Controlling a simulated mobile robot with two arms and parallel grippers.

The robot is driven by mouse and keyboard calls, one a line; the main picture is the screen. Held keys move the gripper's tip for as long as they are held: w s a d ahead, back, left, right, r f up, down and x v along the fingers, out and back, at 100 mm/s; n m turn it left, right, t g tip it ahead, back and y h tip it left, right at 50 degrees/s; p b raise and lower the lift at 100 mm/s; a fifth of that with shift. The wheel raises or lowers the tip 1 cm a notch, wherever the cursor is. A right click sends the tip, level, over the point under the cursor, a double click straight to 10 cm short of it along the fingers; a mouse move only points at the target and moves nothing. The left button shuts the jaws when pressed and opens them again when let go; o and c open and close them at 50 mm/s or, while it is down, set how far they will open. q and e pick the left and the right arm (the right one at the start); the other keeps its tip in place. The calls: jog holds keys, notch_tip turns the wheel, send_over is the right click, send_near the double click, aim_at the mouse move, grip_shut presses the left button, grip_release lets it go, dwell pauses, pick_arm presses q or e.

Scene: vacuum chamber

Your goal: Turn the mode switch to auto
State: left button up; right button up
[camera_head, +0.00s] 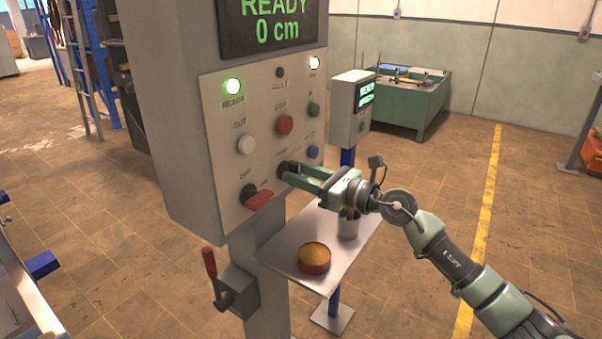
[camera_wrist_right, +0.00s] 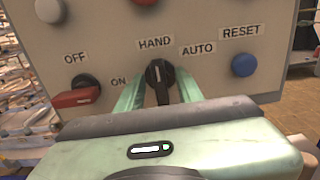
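The mode switch (camera_wrist_right: 158,80) is a black rotary knob on the grey panel, below the labels HAND (camera_wrist_right: 155,43) and AUTO (camera_wrist_right: 197,49). Its grip stands nearly upright, its upper end towards HAND. My right gripper (camera_wrist_right: 160,88) has its two green fingers on either side of the knob, with small gaps; it looks open around it. In the head view my right gripper (camera_head: 283,170) reaches the panel from the right, and its fingers partly hide the knob. My left gripper is in neither view.
A red-handled OFF/ON switch (camera_head: 258,199) is left of the knob; a blue RESET button (camera_head: 313,152) is right. A red STOP button (camera_head: 285,124) is above. A shelf (camera_head: 283,251) below holds a round red-sided container (camera_head: 314,258) and a metal cup (camera_head: 348,226).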

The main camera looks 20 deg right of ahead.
jog(key=shift+c, duration=0.3)
grip_shut()
